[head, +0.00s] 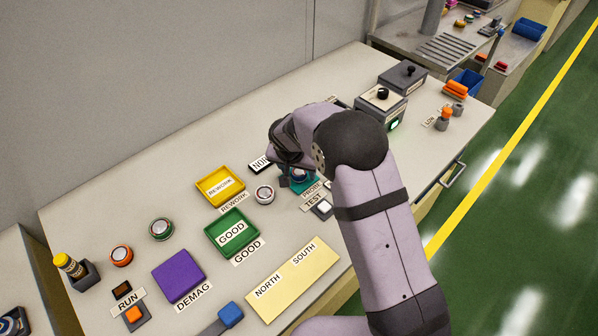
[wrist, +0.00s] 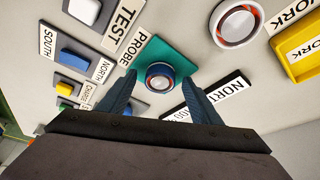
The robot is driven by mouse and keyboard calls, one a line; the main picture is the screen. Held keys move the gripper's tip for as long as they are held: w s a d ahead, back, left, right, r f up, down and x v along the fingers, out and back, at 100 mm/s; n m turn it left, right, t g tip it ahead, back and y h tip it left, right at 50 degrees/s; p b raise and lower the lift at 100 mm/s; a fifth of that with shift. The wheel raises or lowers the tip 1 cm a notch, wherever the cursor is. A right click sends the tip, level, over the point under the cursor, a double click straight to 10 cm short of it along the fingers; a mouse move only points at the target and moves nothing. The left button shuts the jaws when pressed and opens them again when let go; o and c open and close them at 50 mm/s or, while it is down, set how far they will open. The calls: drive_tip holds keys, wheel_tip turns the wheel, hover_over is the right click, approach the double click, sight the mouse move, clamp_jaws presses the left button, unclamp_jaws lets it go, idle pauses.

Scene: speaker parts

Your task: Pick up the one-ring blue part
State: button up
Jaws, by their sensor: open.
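A round blue part (wrist: 160,76) with a metallic cap sits on the teal probe pad (wrist: 178,52). It also shows in the head view (head: 299,176), partly covered by my gripper. I cannot clearly count its rings. My gripper (wrist: 159,82) is open, with one finger on each side of the blue part in the wrist view. No contact is visible. In the head view my gripper (head: 291,180) is low over the teal pad and mostly hidden by my arm.
A silver round part (head: 264,194) lies left of the pad. Green (head: 161,229) and orange (head: 121,256) parts stand farther left. Yellow REWORK (head: 215,197) and green GOOD (head: 226,218) trays are nearby, with a purple DEMAG pad (head: 179,276). Control boxes (head: 381,103) stand behind.

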drive_tip(key=shift+f, duration=0.15)
drive_tip(key=shift+w, duration=0.1)
drive_tip(key=c, duration=1.4)
